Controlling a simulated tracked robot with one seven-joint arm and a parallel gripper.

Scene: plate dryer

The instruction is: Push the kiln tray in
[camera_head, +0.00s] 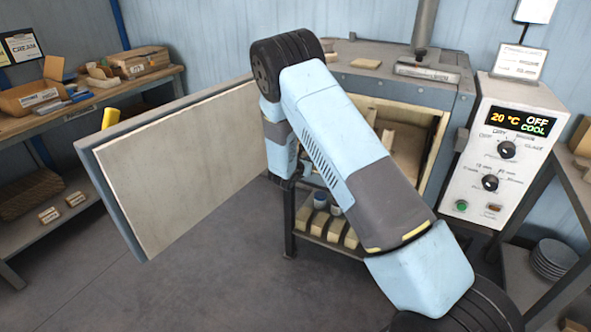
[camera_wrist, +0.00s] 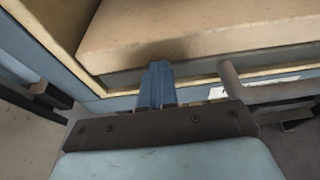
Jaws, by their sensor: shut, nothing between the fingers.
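The kiln (camera_head: 455,88) stands open behind my arm, its cream-lined chamber partly visible to the right of the arm. In the wrist view, a thick pale slab (camera_wrist: 200,28) sits on a grey-edged tray (camera_wrist: 200,68) at the pale-framed kiln opening. A grey bar handle (camera_wrist: 232,80) shows at the tray's front on the right. My gripper (camera_wrist: 158,68) is shut and empty, its blue fingertips at the tray's front edge, left of the handle. I cannot tell whether they touch. In the head view my arm hides the gripper and most of the tray.
The kiln door (camera_head: 190,170) is swung wide open to the left of my arm. A control box (camera_head: 510,150) reading 20 °C, OFF and COOL stands at the right. A shelf (camera_head: 320,228) with blocks and jars is below the kiln. A loaded workbench (camera_head: 90,100) stands at far left.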

